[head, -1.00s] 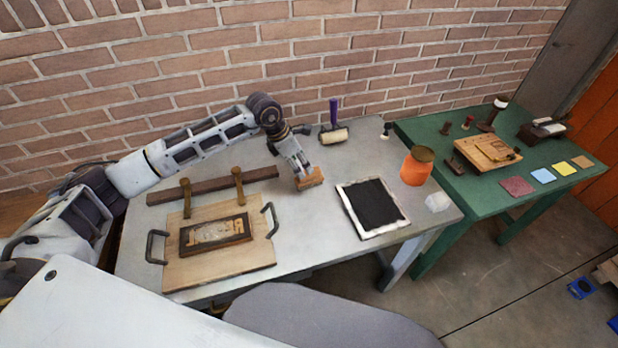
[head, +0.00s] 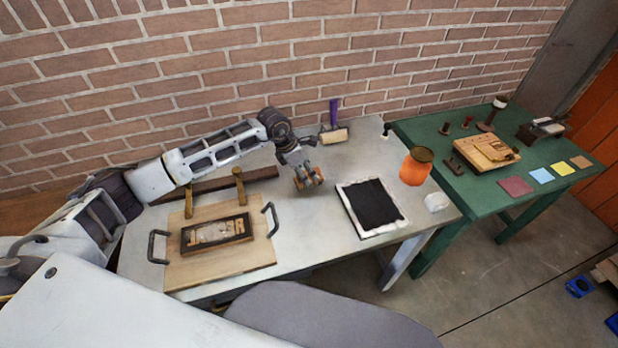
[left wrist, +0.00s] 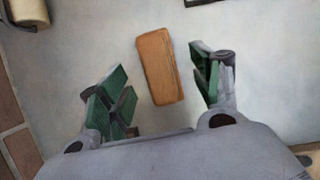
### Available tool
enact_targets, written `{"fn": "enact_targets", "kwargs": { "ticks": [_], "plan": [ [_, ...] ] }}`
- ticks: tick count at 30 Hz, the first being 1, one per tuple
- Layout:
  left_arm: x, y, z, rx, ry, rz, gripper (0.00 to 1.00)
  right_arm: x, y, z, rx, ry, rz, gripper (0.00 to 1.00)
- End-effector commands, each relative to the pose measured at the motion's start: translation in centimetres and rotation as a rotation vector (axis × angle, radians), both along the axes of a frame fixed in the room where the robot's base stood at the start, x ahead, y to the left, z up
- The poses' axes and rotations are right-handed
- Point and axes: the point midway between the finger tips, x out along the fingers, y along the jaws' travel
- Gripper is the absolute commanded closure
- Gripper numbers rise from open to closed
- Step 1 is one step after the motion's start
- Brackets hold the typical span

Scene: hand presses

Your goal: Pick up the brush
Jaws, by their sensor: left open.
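The brush shows as a brown wooden block (left wrist: 158,67) on the grey table in the left wrist view. It lies lengthwise between the two green-padded fingers of my left gripper (left wrist: 162,78), with a gap on each side. In the head view my left gripper (head: 309,181) is low over the table, and its fingers partly hide the brush. The gripper is open and holds nothing. I cannot tell the exact height of the fingertips above the tabletop. My right gripper is not in view.
A wooden board with handles and a type block (head: 216,234) lies left of the gripper. A black ink slab (head: 372,204) is to the right. A roller with a purple handle (head: 333,135) stands behind. An orange jar (head: 415,168) stands near the green table (head: 478,202).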

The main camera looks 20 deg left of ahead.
Motion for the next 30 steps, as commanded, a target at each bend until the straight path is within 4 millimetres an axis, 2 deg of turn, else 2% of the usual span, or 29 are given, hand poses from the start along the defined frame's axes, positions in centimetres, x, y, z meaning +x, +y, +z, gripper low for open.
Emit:
{"fn": "enact_targets", "kwargs": {
  "ticks": [10, 16, 25, 26, 30],
  "plan": [
    [0.9, -1.0, -2.7, -0.001, -0.001, 0.000, 0.36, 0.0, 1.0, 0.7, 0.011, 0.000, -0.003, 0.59],
    [0.9, -1.0, -3.0, -0.001, -0.001, 0.000, 0.36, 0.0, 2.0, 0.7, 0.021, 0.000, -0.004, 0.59],
    [0.9, -1.0, -3.0, -0.001, -0.001, 0.000, 0.36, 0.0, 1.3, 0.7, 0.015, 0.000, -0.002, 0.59],
    [0.9, -1.0, -3.0, -0.001, -0.001, 0.000, 0.37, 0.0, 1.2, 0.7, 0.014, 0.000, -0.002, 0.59],
    [0.9, -1.0, -3.0, -0.001, -0.001, 0.000, 0.55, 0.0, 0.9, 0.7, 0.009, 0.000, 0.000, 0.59]
  ]
}}
